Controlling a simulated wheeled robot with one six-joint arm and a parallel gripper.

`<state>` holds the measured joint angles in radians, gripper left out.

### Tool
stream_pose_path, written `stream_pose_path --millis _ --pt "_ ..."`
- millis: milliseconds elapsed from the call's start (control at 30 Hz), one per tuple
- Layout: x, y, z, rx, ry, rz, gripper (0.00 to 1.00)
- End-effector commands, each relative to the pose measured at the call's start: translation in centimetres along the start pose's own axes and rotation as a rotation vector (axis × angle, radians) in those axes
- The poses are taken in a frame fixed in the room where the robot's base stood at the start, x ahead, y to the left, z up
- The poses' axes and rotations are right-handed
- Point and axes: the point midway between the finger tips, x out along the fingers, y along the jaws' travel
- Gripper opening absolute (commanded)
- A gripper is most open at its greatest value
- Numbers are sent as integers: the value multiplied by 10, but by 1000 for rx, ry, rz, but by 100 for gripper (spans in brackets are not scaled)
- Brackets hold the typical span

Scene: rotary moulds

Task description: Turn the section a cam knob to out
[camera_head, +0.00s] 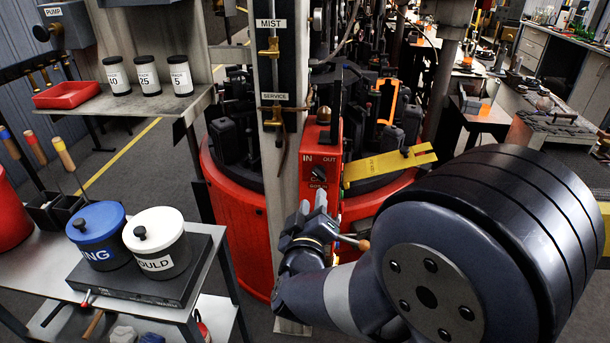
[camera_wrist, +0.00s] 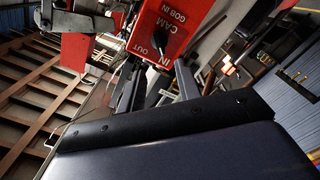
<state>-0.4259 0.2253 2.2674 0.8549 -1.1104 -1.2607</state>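A red control panel (camera_head: 322,160) stands on the machine's front post, with the labels IN at left and OUT at right. The black cam knob (camera_head: 318,174) is below them; where it points is too small to tell. In the wrist view, the tilted panel (camera_wrist: 180,18) reads CAM and GOB IN, with the black knob (camera_wrist: 158,40) near IN and OUT. My gripper (camera_head: 316,203) is just below the knob, apart from it. In the wrist view, my gripper's two dark fingers (camera_wrist: 157,78) stand apart with nothing visible between them, short of the knob.
A yellow bar (camera_head: 390,164) juts out right of the panel. A small wooden-tipped lever (camera_head: 363,244) is beside my wrist. The grey post (camera_head: 275,130) stands left of the panel. A cart with blue-lidded (camera_head: 97,222) and white-lidded pots (camera_head: 155,235) is at left.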

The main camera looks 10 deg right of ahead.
Motion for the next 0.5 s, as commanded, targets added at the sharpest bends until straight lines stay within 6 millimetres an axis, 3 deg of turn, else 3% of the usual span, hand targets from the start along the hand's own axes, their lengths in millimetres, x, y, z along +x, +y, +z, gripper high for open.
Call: stream_pose_path --millis 300,500 --pt "57 1 0 0 -3 1 33" --pt "86 1 0 1 0 -1 33"
